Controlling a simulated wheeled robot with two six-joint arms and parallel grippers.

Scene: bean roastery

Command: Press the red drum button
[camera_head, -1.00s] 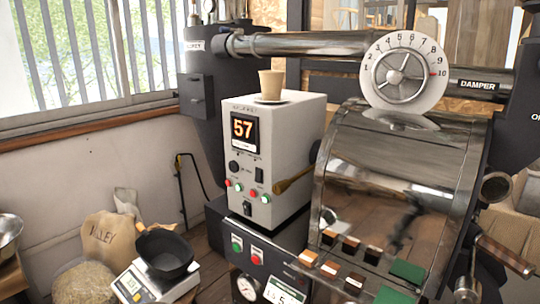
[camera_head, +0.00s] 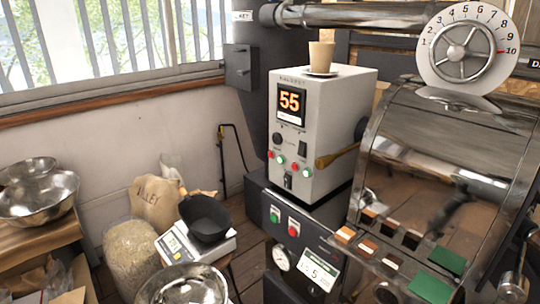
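A red button (camera_head: 293,228) sits on the dark front panel (camera_head: 262,198) of the roasting machine, below the pale control box (camera_head: 336,105). A green button (camera_head: 275,214) is to its left on the same panel. Smaller red and green buttons or lamps also line the lower face of the control box. Any lettering by the buttons is too small to read. Neither of my grippers is in view. Nothing covers the red button.
A scale (camera_head: 218,246) with a black scoop (camera_head: 205,218), a sack (camera_head: 155,202) and metal bowls (camera_head: 40,195) are at left.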

